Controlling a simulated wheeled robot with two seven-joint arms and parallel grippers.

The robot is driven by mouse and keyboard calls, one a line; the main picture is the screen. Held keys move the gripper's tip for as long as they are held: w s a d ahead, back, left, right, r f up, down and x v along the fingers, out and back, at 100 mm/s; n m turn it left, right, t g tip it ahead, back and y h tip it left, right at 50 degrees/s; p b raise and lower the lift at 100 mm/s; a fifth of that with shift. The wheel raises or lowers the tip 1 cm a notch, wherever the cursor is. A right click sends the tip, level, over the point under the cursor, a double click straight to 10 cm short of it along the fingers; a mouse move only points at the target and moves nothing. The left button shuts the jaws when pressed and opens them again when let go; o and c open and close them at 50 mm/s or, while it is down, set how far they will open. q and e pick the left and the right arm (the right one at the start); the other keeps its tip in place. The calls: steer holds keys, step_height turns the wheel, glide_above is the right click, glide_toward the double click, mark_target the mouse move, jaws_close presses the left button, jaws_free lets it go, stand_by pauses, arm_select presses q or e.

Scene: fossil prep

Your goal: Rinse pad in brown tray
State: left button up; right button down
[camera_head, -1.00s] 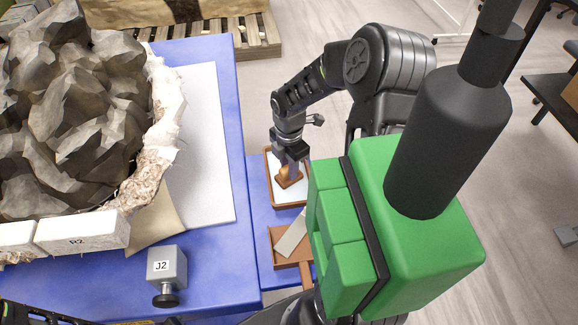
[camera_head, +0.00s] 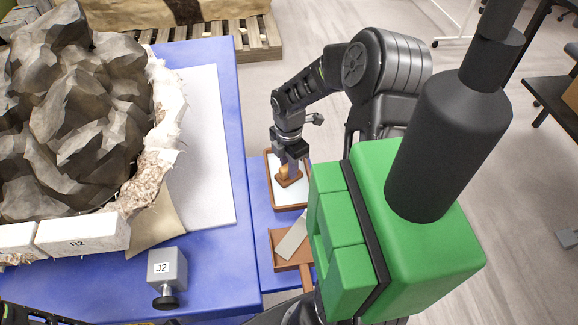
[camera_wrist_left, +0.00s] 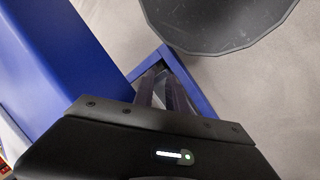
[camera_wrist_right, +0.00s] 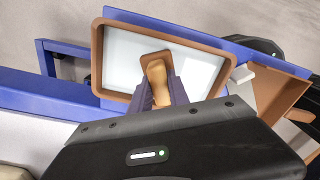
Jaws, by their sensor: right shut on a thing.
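The brown tray (camera_head: 270,161) has a brown rim and a pale white inside, and stands on a small blue side table. The pad (camera_head: 288,181) has a brown base and a tan wooden handle, and is inside the tray. My right gripper (camera_head: 290,165) is shut on the pad's handle from above. In the right wrist view the pad (camera_wrist_right: 157,64) lies within the rim of the tray (camera_wrist_right: 97,62), between the fingers of my right gripper (camera_wrist_right: 160,92). Whether its base touches the bottom I cannot tell. My left gripper (camera_wrist_left: 165,92) shows its fingers beside a blue table edge; its opening is unclear.
A second brown tray (camera_head: 279,260) with a flat grey piece (camera_head: 292,238) lies nearer me. The blue table (camera_head: 215,270) at left carries a large rock (camera_head: 70,110) in a plaster jacket, a white sheet (camera_head: 212,150) and a grey block J2 (camera_head: 167,267). A dark round bin (camera_wrist_left: 215,25) shows in the left wrist view.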

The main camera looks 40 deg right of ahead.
steer(key=shift+r+p, duration=2.1)
steer(key=shift+r, duration=0.75)
